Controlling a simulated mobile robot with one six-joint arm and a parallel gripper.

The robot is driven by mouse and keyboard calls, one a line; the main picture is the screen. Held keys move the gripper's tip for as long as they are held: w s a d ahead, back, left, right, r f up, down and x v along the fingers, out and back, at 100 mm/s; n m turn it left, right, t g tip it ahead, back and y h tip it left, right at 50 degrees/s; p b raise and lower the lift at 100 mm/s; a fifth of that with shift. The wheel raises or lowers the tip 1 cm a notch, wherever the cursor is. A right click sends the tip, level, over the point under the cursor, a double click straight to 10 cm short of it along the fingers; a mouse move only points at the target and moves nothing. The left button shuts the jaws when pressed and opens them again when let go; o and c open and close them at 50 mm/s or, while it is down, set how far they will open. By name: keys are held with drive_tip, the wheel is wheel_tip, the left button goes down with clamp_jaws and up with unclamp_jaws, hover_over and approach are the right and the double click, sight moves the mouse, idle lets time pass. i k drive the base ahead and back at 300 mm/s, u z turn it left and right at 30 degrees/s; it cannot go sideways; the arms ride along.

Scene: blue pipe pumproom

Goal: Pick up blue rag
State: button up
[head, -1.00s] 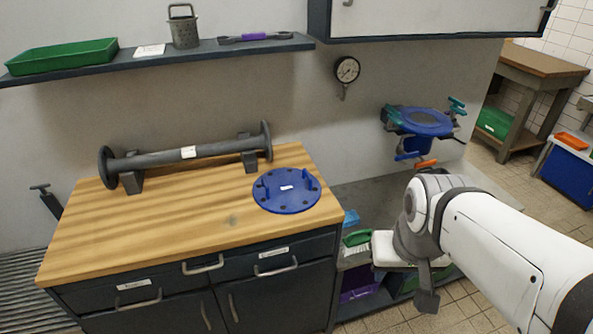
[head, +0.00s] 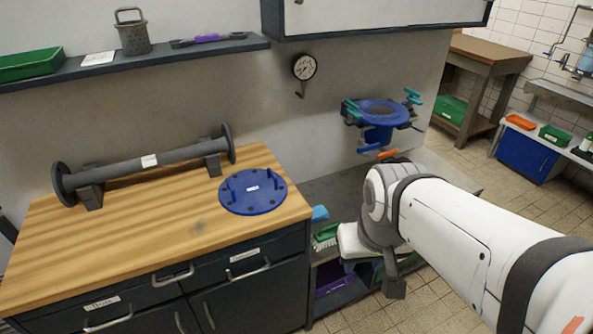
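A small blue piece (head: 320,213), which may be the blue rag, shows just right of the wooden-topped bench, beside a green-backed brush (head: 326,232). Only part of it is visible, and its shape is too small to be sure. My white arm comes in from the right and ends in front of the low shelf area. A dark part of my gripper (head: 395,286) hangs below the wrist, to the right of and nearer than the blue piece. The fingertips are not clear, so whether it is open or shut cannot be told.
The bench (head: 140,240) holds a grey flanged pipe (head: 125,172) and a blue round flange plate (head: 268,201). A blue pipe fitting with teal clamps (head: 383,112) stands behind my arm. A purple bin (head: 335,282) sits low under the shelf. Tiled floor is free at lower right.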

sight(320, 213)
drive_tip(key=u, duration=0.35)
drive_tip(key=k, duration=0.3)
drive_tip(key=z, duration=0.7)
drive_tip(key=i, duration=1.45)
drive_tip(key=u, duration=0.65)
